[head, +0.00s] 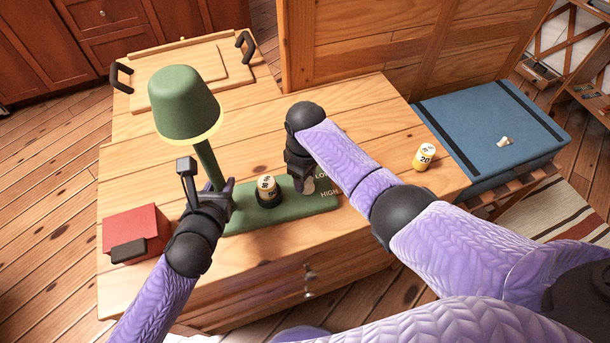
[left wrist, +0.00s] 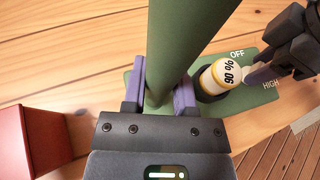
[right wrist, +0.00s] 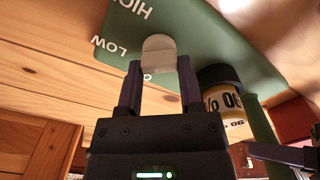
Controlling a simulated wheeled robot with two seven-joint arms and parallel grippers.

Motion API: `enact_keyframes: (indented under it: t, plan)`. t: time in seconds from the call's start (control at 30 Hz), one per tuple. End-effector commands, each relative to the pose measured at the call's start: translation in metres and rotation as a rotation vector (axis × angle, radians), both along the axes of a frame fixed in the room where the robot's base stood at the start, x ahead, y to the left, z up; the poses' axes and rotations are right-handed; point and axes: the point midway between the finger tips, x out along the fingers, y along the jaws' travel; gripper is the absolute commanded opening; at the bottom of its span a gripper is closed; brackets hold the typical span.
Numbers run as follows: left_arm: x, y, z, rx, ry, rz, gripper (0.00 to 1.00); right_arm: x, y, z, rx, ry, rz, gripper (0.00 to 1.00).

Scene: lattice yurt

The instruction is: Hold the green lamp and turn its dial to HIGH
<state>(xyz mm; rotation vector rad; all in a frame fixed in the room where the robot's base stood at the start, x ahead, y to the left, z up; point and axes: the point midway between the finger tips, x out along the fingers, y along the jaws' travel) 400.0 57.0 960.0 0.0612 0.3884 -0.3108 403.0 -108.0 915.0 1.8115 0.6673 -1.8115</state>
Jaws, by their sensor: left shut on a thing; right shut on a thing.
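The green lamp (head: 185,103) stands upright on the wooden cabinet top, its shade rim glowing. My left gripper (left wrist: 161,92) is shut around the lamp's green stem (left wrist: 180,40), low down near the base (head: 318,207). My right gripper (right wrist: 160,80) is shut on the pale, rounded dial (right wrist: 158,52) at the base's right end in the head view. OFF and HIGH labels show in the left wrist view, LOW and HIGH in the right wrist view. Fingers partly hide the dial, and I cannot tell which label it points at.
A white-and-yellow cylinder (head: 266,187) stands in a dark holder on the base, between the grippers. A similar cylinder (head: 425,157) stands at the top's right end. A red box (head: 137,230) sits front left, a tray (head: 165,60) behind, a blue chest (head: 492,130) at right.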

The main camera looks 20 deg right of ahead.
Motion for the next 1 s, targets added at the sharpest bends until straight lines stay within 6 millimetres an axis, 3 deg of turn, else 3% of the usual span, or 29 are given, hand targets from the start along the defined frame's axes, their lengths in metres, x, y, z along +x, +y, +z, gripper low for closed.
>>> enact_keyframes:
  t: [1.0]
  plan:
    - [-0.0014, 0.0005, -0.0032, 0.004, 0.008, 0.001, 0.00, 0.0014, -0.0032, 0.0004, 0.002, -0.001, -0.943, 0.00]
